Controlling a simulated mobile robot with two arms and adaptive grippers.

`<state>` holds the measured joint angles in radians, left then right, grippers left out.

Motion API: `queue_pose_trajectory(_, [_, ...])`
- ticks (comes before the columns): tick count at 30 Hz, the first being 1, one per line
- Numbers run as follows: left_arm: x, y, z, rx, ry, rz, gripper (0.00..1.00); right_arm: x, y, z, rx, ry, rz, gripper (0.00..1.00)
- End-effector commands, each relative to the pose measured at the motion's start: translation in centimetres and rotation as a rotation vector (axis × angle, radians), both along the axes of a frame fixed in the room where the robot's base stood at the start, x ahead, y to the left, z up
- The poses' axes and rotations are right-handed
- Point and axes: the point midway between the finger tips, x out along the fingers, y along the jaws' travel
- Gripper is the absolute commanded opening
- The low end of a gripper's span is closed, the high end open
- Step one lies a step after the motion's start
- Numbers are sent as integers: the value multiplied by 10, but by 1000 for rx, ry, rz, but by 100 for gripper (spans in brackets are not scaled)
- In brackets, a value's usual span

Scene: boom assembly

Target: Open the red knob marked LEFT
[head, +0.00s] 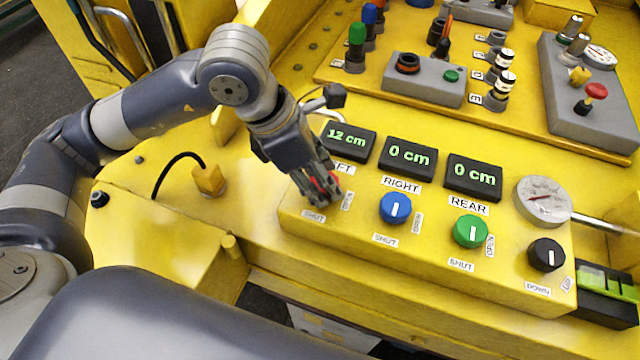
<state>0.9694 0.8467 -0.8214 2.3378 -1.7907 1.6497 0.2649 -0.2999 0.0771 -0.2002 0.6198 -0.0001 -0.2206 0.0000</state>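The red knob (324,184) is at the left end of the yellow control box, mostly hidden by my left gripper (322,192). The gripper comes down over the knob with its fingers on either side of it; I cannot tell whether they press on it. The LEFT label is partly covered, with "FT" (343,168) showing. The display above it (347,141) reads 12 cm. A SHUT label (313,216) and an OPEN label (347,201) flank the knob. My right gripper is not in view.
To the right are a blue RIGHT knob (395,208) and a green REAR knob (470,231), with displays reading 0 cm. A black knob (546,254) and a round gauge (543,200) stand at the right end. Grey switch panels (425,80) lie behind.

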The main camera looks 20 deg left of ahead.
Motion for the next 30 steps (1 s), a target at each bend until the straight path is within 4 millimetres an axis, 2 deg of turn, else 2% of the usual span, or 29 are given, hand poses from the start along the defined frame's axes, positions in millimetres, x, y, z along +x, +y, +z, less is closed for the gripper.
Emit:
queue_pose_trajectory(1, [0,-1,-3,-2,-5,28,16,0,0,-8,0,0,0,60])
queue_pose_trajectory(9, [0,-1,-1,-2,-1,164,16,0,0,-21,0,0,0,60])
queue_pose_trajectory(29, [0,-1,1,-2,-1,221,16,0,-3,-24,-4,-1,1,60])
queue_pose_trajectory(30, [0,-1,1,-2,-1,221,47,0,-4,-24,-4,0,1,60])
